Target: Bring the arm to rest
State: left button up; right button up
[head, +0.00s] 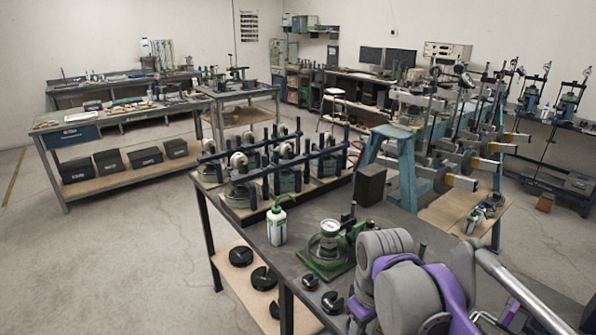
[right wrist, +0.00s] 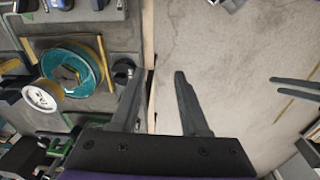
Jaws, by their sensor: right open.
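My right arm, grey with purple parts (head: 405,285), reaches in from the lower right of the head view, over the near workbench (head: 300,268). In the right wrist view my right gripper (right wrist: 157,88) is open, with two dark fingers apart and nothing between them. Its fingers show over the bench edge, bench on the left and bare floor on the right. Two dark prongs at the right edge look like the fingers of my left gripper (right wrist: 293,84); their opening is unclear. No left arm shows in the head view.
The near bench holds a green-based device with a dial (head: 329,244), a white bottle (head: 277,226), a dark block (head: 370,185) and several lever frames (head: 285,175). Black slotted weights (head: 264,279) lie on its lower shelf. The floor (head: 120,255) to the left is clear.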

jog(key=s+d+f+m+t, duration=0.2)
jog(key=s+d+f+m, duration=0.1)
jog(key=s+f, duration=0.3)
jog(key=s+d+f+m+t, duration=0.2)
jog(key=s+d+f+m, duration=0.1)
jog(key=s+f, duration=0.4)
jog(key=shift+f+m+t, duration=0.2)
jog(key=shift+m+t, duration=0.2)
jog(key=shift+d, duration=0.1)
